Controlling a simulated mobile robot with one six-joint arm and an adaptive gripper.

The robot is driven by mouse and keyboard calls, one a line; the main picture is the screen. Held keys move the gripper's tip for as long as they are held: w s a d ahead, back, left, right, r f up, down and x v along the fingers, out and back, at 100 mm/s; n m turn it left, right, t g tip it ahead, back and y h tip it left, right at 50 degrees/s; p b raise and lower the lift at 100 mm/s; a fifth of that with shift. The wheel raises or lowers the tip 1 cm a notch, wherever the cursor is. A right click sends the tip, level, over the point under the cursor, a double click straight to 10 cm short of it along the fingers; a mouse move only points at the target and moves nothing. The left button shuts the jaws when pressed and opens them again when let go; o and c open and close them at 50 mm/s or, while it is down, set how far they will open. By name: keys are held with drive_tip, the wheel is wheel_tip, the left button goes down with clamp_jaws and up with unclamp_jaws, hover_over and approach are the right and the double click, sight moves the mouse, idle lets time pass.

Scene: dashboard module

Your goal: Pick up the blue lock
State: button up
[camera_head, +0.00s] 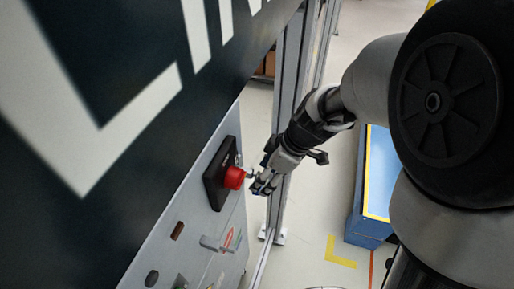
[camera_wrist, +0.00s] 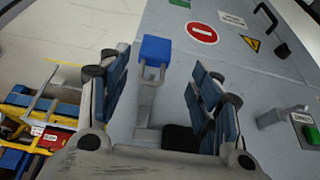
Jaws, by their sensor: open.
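The blue lock (camera_wrist: 155,48) shows in the wrist view, its blue body at the far end and its grey metal shackle pointing back toward my gripper. My gripper (camera_wrist: 157,88) is open, one blue-padded finger on each side of the view. The shackle lies between the fingers in the picture, and the blue body shows just beyond the fingertips. I see no finger touching the lock. In the head view my gripper (camera_head: 262,184) is close beside the red knob (camera_head: 234,177) on a black plate; I cannot make out the lock clearly there.
The grey panel (camera_wrist: 245,80) carries a no-entry sign (camera_wrist: 201,33), a warning triangle (camera_wrist: 250,43), a black handle (camera_wrist: 268,20) and a green button box (camera_wrist: 302,128). In the head view a metal post (camera_head: 290,90) stands behind my gripper, and a blue bin (camera_head: 368,229) stands on the floor.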

drive_tip(key=x, duration=0.4)
drive_tip(key=b+x, duration=0.1)
drive_tip(key=x, duration=0.1)
drive_tip(key=shift+w+f, duration=0.25)
drive_tip(key=shift+w, duration=0.15)
drive_tip(key=shift+c, duration=0.5)
drive_tip(key=c, duration=1.1)
